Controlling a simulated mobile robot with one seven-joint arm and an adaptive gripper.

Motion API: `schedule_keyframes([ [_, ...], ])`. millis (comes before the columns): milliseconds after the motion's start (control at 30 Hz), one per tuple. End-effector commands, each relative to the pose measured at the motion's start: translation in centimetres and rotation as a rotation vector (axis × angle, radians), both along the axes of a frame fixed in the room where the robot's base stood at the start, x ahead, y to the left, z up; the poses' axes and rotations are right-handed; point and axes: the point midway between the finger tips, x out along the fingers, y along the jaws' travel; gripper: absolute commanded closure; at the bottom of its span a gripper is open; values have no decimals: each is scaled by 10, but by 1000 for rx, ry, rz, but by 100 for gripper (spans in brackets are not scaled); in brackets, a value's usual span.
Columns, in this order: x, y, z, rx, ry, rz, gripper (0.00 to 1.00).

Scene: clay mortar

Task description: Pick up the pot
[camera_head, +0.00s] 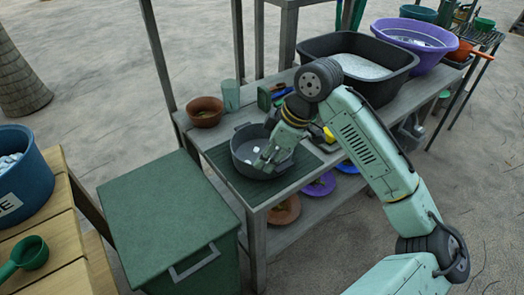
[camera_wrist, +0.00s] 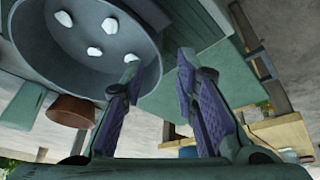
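The pot is a dark grey round pot (camera_head: 243,160) on a dark green ribbed mat (camera_head: 232,178) at the near left end of the workbench. It holds several small white pieces. In the wrist view the pot (camera_wrist: 50,75) fills the upper left. My gripper (camera_head: 268,162) reaches down at the pot's right side. In the wrist view my gripper (camera_wrist: 158,65) is open, with a clear gap between its fingers. One fingertip overlaps the pot's inside and the other appears outside its rim. Contact with the wall cannot be told.
A brown bowl (camera_head: 206,111) and a green cup (camera_head: 231,95) stand behind the pot. A black tub (camera_head: 390,88) and purple basin (camera_head: 428,55) stand farther right. A green lidded bin (camera_head: 165,215) is at the bench's left. Plates lie on the lower shelf.

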Motion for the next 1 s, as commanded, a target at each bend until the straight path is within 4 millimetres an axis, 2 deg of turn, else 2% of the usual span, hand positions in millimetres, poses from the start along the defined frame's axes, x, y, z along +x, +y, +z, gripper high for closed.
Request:
schedule_keyframes([
  [267,4,10,-21,1,0,0,73],
  [533,10,24,-54,1,-1,0,73],
  [800,10,25,-58,2,-2,-1,73],
  [1000,10,25,-58,2,-2,-1,85],
])
